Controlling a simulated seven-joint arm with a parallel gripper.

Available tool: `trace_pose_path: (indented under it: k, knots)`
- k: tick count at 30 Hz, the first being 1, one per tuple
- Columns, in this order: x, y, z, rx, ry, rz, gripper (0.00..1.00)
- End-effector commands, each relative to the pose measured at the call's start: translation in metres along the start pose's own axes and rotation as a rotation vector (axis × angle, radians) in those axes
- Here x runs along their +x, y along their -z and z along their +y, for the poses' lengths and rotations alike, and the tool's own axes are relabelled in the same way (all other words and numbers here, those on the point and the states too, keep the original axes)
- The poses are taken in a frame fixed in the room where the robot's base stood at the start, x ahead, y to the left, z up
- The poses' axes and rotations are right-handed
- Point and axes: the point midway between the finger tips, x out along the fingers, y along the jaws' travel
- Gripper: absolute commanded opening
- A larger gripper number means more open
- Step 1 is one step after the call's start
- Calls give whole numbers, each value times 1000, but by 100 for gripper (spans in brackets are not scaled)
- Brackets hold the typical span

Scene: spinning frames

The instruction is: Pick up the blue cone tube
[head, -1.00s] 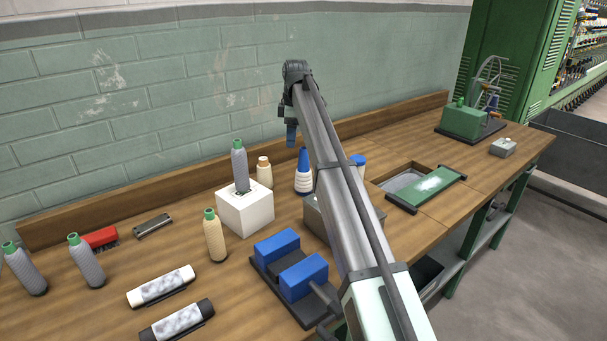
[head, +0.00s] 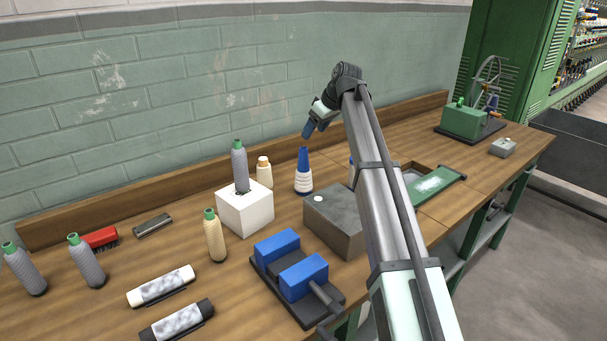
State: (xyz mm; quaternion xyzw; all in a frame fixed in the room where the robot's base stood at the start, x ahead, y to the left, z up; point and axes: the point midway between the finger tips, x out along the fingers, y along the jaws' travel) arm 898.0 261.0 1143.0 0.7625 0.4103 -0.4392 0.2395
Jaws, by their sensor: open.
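A blue cone tube (head: 304,172) with white windings around its lower part stands upright on the bench, left of the grey metal block. Its narrow blue tip points up. My gripper (head: 308,130) hangs above it with its blue fingers angled down and to the left. The fingers are open and apart from the cone, with nothing seen between them. The gap between the fingers is too small to make out.
A grey block (head: 336,222) stands in front of the cone, and a cream bobbin (head: 264,171) stands to its left. A white block (head: 244,211) holds a grey bobbin (head: 240,167). A blue clamp (head: 290,265) sits nearer. Another blue-topped item (head: 351,170) is mostly hidden by my arm.

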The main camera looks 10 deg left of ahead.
Motion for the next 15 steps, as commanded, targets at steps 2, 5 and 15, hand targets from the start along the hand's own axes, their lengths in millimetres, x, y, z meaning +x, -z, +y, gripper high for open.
trace_pose_path:
  k: [2, 5, 15]
  knots:
    - [3, 0, 0, 11, 0, -1, 69]
    - [11, 0, 0, 13, 1, -2, 69]
    - [64, -1, 0, 10, 1, -4, 69]
